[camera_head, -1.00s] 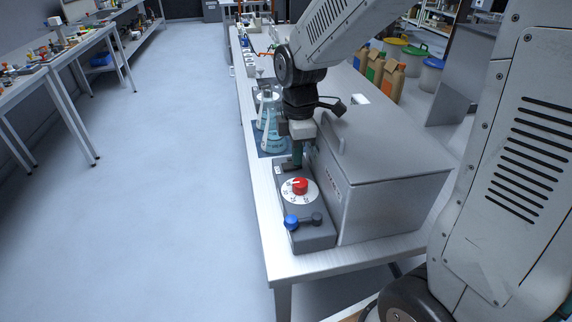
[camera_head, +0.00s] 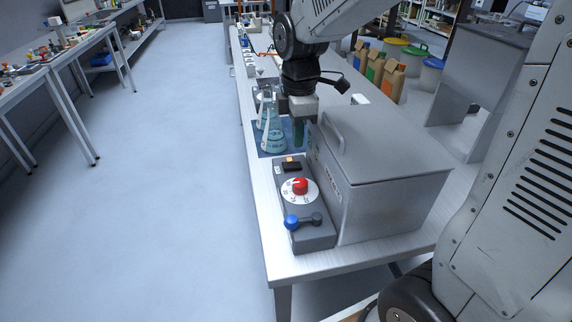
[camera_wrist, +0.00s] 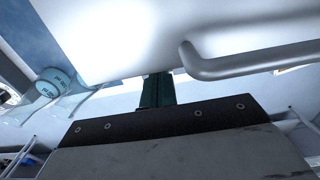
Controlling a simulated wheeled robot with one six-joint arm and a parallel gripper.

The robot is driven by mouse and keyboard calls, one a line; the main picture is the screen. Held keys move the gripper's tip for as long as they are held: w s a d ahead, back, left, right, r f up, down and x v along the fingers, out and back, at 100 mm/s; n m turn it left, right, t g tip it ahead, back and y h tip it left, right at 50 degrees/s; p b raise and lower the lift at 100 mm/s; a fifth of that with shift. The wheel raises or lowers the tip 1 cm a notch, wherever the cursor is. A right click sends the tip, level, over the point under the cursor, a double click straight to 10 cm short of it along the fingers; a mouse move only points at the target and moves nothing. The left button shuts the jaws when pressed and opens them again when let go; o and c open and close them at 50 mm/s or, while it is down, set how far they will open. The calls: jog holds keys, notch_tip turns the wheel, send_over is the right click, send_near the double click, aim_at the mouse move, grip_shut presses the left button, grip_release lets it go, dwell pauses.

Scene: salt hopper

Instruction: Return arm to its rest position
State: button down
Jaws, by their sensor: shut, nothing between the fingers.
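My gripper (camera_head: 298,132) is shut and empty, its green fingers pointing down. It is beside the left side of the grey salt hopper (camera_head: 390,205), behind the control panel (camera_head: 316,238) and close to the right of the glass flask (camera_head: 268,135). In the wrist view the shut fingers (camera_wrist: 157,90) show below the hopper's lid handle (camera_wrist: 240,62). The panel carries a dark switch (camera_head: 291,167) with an orange light behind it, a red dial (camera_head: 300,186) and a blue-knobbed lever (camera_head: 291,222).
The flask stands on a blue mat (camera_head: 262,151) on the long bench (camera_head: 262,196). More labware stands further back. Brown bags (camera_head: 375,70) and lidded bins (camera_head: 431,72) are behind on the right. The floor left of the bench is clear.

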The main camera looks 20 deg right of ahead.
jog(key=shift+r, duration=0.8)
